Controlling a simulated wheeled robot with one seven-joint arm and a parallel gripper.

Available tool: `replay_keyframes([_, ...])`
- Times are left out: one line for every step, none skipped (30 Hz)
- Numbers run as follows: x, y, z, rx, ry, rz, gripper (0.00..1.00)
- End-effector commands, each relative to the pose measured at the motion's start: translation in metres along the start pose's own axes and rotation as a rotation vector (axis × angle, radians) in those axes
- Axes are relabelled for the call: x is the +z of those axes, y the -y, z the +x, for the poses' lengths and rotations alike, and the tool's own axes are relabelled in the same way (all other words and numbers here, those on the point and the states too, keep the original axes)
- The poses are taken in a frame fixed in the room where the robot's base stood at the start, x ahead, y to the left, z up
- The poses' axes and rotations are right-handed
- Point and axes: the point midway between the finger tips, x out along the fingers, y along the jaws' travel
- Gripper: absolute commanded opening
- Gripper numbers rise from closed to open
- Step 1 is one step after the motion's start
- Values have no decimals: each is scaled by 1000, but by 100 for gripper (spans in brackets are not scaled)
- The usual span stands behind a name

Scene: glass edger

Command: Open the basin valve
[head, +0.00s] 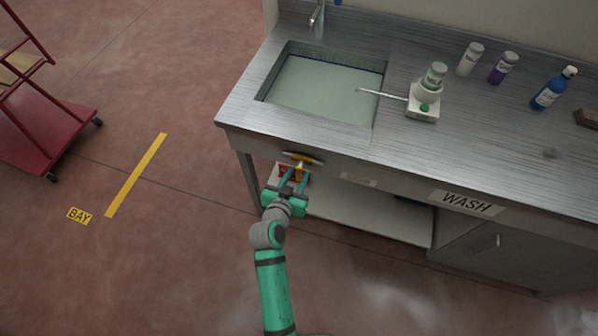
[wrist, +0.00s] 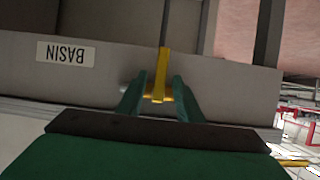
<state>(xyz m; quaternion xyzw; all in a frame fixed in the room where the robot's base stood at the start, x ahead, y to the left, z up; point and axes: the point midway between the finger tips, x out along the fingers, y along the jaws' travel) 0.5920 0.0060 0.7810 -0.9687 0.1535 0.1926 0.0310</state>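The basin valve's yellow handle (head: 304,157) is on the front panel of the wash bench, below the basin (head: 325,88). In the wrist view the handle (wrist: 162,70) is a narrow yellow bar with a shorter yellow piece near its lower end. My gripper (head: 297,171) is at the handle, reaching in from the front. In the wrist view my gripper (wrist: 159,88) has one green finger on each side of the yellow bar, with gaps showing, so it is open around it. A BASIN label (wrist: 67,54) appears upside down beside the handle. The basin holds pale greenish liquid.
Bottles, including a blue one (head: 553,90) and a purple one (head: 503,68), stand on the bench top, with a small device (head: 422,106) by the basin. A lower shelf (head: 370,214) lies under the bench. A red cart (head: 40,130) stands left; floor between is clear.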

Motion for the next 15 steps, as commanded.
replay_keyframes([0,0,7,1,0,-1,33])
replay_keyframes([0,0,10,1,-1,-1,33])
replay_keyframes([0,0,14,1,-1,-1,33])
replay_keyframes([0,0,16,1,-1,-1,33])
replay_keyframes([0,0,18,1,0,-1,33])
replay_keyframes([0,-1,20,1,0,-1,33])
replay_keyframes([0,-1,20,1,0,-1,33])
replay_keyframes([0,-1,21,1,0,-1,33])
replay_keyframes([0,-1,22,1,0,-1,33])
replay_keyframes([0,-1,22,1,0,-1,33])
replay_keyframes([0,0,22,1,0,-1,33])
replay_keyframes([0,0,22,1,0,-1,33])
replay_keyframes([0,0,22,1,0,-1,33])
replay_keyframes([0,0,22,1,0,-1,33])
replay_keyframes([0,0,22,0,0,-1,33])
